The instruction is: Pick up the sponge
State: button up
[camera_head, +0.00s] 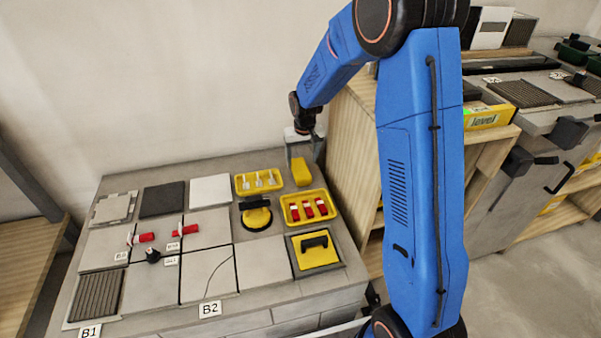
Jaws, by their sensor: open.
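The sponge appears to be the plain yellow block (301,174) at the back right of the tiled worktop (345,284), just right of a small yellow tray. My gripper (303,155) is open above and around the back end of this block, its grey fingers pointing down on either side. The block looks to be still on the worktop. I cannot tell whether the fingers touch it.
A yellow tray with white pieces (244,189) and a yellow tray with red pieces (286,216) stand close by. A black-handled suction cup (257,219) and a yellow float (321,260) are nearer. A wooden cabinet (349,130) rises to the right.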

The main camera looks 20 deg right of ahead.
aim_at(301, 167)
jog(key=shift+w+a+f, duration=0.15)
jog(key=shift+f, duration=1.15)
jog(key=shift+w+a+f, duration=0.1)
jog(key=shift+w+f, duration=0.05)
jog(key=shift+f, duration=1.15)
jog(key=shift+c, duration=0.4)
jog(key=c, duration=1.1)
jog(key=shift+c, duration=0.2)
jog(key=shift+r, duration=0.1)
